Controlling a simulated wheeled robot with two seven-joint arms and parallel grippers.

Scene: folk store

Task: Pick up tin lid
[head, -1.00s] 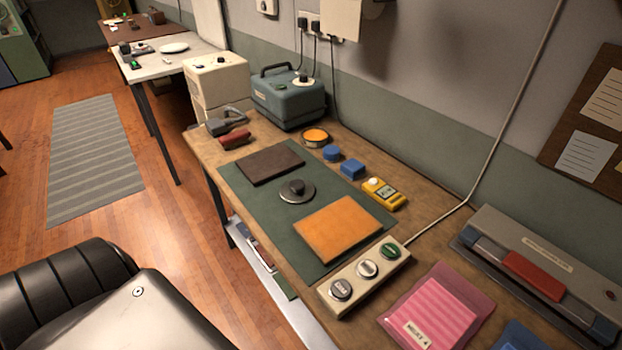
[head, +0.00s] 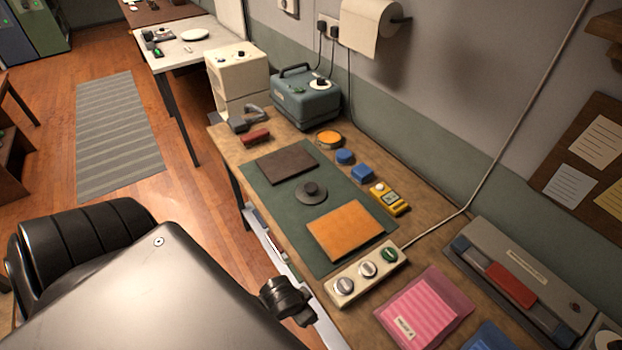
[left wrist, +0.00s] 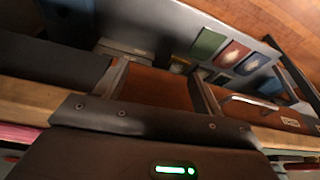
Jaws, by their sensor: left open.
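The tin lid, a dark grey round disc with a raised knob (head: 311,191), lies flat on the green mat (head: 275,206) on the workbench. It lies between a dark brown slab (head: 287,164) and an orange square slab (head: 345,231). In the left wrist view my left gripper (left wrist: 161,88) is open, its two fingers apart with no object clearly between them. The lid cannot be made out there. In the head view my arm covers the lower left, and I cannot make out the fingertips. My right gripper is not in view.
A switch box (head: 368,270) with knobs sits at the mat's near end. A pink packet (head: 424,308) and grey sealer (head: 515,275) lie to the right.

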